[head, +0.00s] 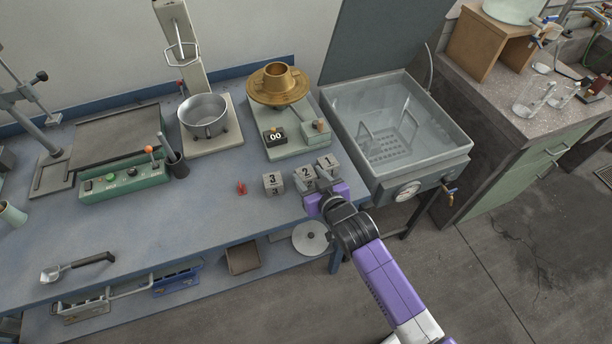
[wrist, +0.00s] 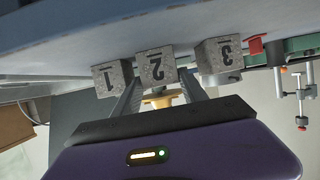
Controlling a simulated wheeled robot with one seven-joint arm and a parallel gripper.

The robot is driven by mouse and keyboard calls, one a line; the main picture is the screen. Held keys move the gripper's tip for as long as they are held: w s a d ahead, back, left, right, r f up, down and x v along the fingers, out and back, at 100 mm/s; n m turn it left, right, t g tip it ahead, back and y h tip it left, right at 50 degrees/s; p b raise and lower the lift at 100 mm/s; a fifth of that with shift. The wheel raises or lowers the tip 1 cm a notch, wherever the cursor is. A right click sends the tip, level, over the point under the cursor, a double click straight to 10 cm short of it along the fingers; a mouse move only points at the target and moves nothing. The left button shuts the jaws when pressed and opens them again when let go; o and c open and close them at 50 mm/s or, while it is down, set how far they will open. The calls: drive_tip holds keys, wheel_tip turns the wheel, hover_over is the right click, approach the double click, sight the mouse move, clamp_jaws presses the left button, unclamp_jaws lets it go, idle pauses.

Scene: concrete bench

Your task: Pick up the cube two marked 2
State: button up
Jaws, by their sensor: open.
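The cube marked 2 (head: 305,174) is a small grey block on the blue bench near its front right corner. It stands between the cube marked 3 (head: 272,182) and the cube marked 1 (head: 328,163). My gripper (head: 318,186) is at the bench edge, right by cubes 2 and 1, and partly covers their lower parts. In the wrist view, which is upside down, my gripper (wrist: 158,86) is open. Its fingers point at cube 2 (wrist: 156,66), one tip on each side of it. I cannot tell whether they touch it.
A small red object (head: 241,188) lies left of cube 3. A grey scale with a brass dish (head: 278,86) stands behind the cubes. A metal basin (head: 452,158) stands to the right, past the bench end.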

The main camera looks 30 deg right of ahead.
sight(301, 168)
drive_tip(key=shift+p+x, duration=0.45)
drive_tip(key=shift+x, duration=2.45)
drive_tip(key=shift+s+a, duration=0.1)
drive_tip(key=shift+a, duration=0.05)
drive_tip(key=shift+c, duration=0.2)
clamp_jaws()
